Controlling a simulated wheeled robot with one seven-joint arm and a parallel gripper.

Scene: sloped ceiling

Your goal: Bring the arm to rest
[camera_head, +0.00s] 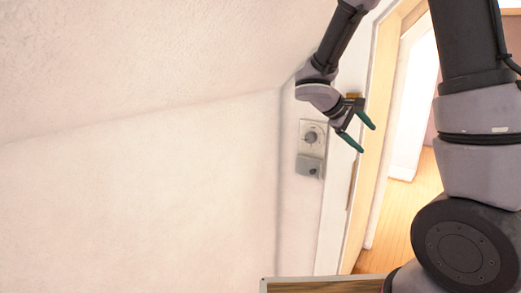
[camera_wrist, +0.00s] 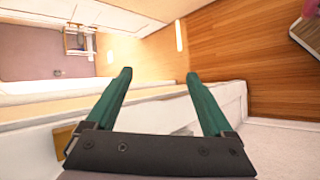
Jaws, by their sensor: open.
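My gripper (camera_head: 358,134) is in the upper middle right of the head view, at the end of my bent grey and black arm. Its two green fingers are apart, with nothing between them. In the wrist view my gripper (camera_wrist: 158,92) shows both green fingers spread wide and empty. In the head view the fingers appear beside the door frame, near a wall plate with a round dial; I cannot tell the exact gap.
The wall plate (camera_head: 311,137) has a grey box below it. A wooden door frame (camera_head: 367,190) opens onto a wooden floor (camera_head: 403,215). A sloped white wall (camera_head: 150,180) fills the left. A wooden-topped surface (camera_head: 320,285) is at the bottom. The wrist view shows wooden floor (camera_wrist: 240,50) beyond the fingers.

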